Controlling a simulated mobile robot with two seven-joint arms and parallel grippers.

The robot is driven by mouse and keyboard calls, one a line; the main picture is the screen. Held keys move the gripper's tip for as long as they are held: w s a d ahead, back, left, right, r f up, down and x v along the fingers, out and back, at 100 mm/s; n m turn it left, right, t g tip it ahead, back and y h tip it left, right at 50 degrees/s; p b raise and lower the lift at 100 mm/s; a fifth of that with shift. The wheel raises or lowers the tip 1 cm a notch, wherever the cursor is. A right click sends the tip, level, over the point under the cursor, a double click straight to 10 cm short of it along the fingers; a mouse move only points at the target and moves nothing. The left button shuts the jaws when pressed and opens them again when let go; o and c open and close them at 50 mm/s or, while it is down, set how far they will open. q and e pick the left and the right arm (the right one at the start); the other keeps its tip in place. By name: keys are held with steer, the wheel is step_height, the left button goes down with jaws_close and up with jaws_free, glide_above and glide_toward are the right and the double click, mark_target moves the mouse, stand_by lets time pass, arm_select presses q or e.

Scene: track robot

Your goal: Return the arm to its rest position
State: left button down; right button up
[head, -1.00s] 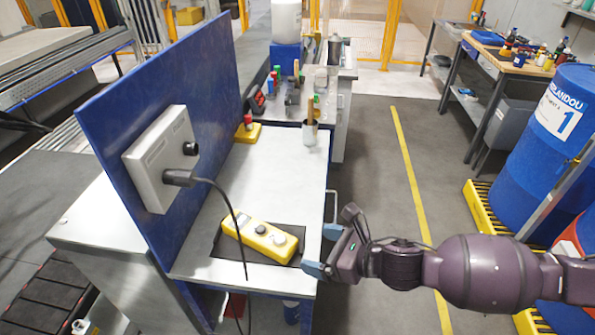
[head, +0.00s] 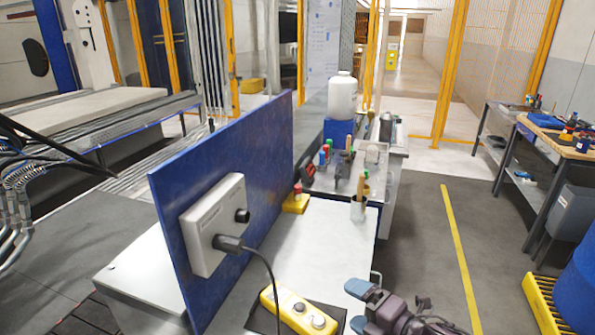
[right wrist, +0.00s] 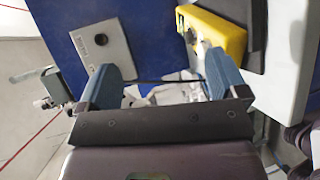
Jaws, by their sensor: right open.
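My right gripper (head: 360,305) is at the bottom of the head view, to the right of the white worktop (head: 325,245). Its blue-tipped fingers are apart and nothing is between them. In the right wrist view the open fingers (right wrist: 160,85) show with a gap between them. The yellow pendant (head: 298,312) lies on a dark mat on the worktop, left of the gripper. The pendant also shows in the right wrist view (right wrist: 215,32), beyond the right-hand finger and apart from it. My left gripper is not seen.
A blue panel (head: 225,180) carrying a grey box (head: 214,225) with a black cable stands left of the worktop. A cup (head: 358,210) and a white bottle (head: 342,97) are farther back. A blue barrel (head: 577,290) is at the right. The floor between is clear.

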steer(key=s+d+f+m+t+h, duration=0.25)
steer(key=d+f+m, duration=0.2)
steer(key=m, duration=0.55)
steer(key=s+d+f+m+t+h, duration=0.15)
steer(key=d+f+m+h, duration=0.3)
steer(key=m, duration=0.65)
steer(key=s+d+f+m+g+h, duration=0.1)
steer(key=s+d+f+m, duration=0.1)
steer(key=s, duration=0.4)
steer(key=s+d+f+m+g+h, duration=0.2)
steer(key=s+d+f, duration=0.2)
steer(key=s+f, duration=0.2)
steer(key=shift+s+d+f+m, duration=0.3)
steer(key=shift+s+d+f, duration=0.1)
steer(key=shift+s, duration=0.3)
